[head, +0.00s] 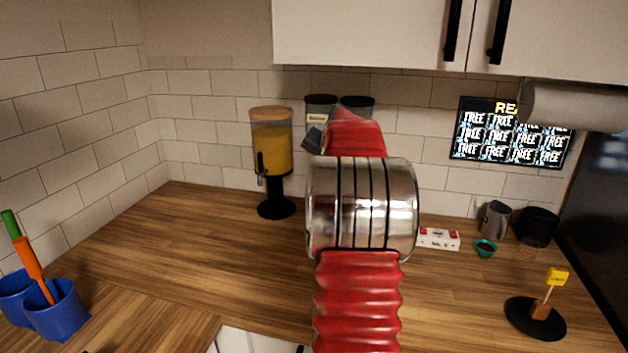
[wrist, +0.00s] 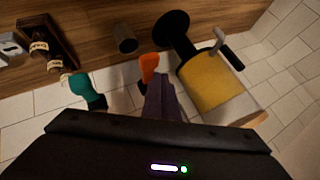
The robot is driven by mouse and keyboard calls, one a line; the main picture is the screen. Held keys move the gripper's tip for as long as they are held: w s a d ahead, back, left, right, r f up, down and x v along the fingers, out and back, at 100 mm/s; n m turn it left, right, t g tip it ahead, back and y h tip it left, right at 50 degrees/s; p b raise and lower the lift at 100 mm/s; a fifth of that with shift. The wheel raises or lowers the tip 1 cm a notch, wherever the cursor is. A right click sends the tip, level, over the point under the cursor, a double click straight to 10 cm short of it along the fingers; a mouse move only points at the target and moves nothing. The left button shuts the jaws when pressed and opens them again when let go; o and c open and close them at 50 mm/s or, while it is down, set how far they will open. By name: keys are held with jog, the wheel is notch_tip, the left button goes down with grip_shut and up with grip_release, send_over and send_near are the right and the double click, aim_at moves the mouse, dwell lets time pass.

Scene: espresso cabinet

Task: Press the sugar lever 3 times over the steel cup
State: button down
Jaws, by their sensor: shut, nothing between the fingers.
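A dark grey steel cup (wrist: 125,38) stands on the counter near the black base of the yellow-filled dispenser in the wrist view. My arm hides that spot in the head view. My gripper (wrist: 157,86) shows as purple fingers, shut and empty. An orange lever-like piece (wrist: 149,64) sits right at the fingertips; I cannot tell whether they touch. A similar teal piece (wrist: 86,88) lies to the left. Two dark-lidded jars (head: 320,112) hang at the wall behind my arm, their lower parts hidden. No readable label shows which lever is for sugar.
The yellow-filled dispenser (head: 271,155) stands close beside the gripper, its tap (wrist: 221,43) sticking out. Labelled bottles (wrist: 40,52) stand on a dark tray. Blue cups (head: 57,309) are at the left. A grey mug (head: 495,220) is at the right.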

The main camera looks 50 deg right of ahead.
jog(key=shift+f, duration=0.1)
jog(key=shift+f, duration=0.3)
jog(key=shift+f, duration=1.25)
dwell(2.1)
jog(key=shift+r, duration=1.7)
jog(key=shift+r, duration=2.5)
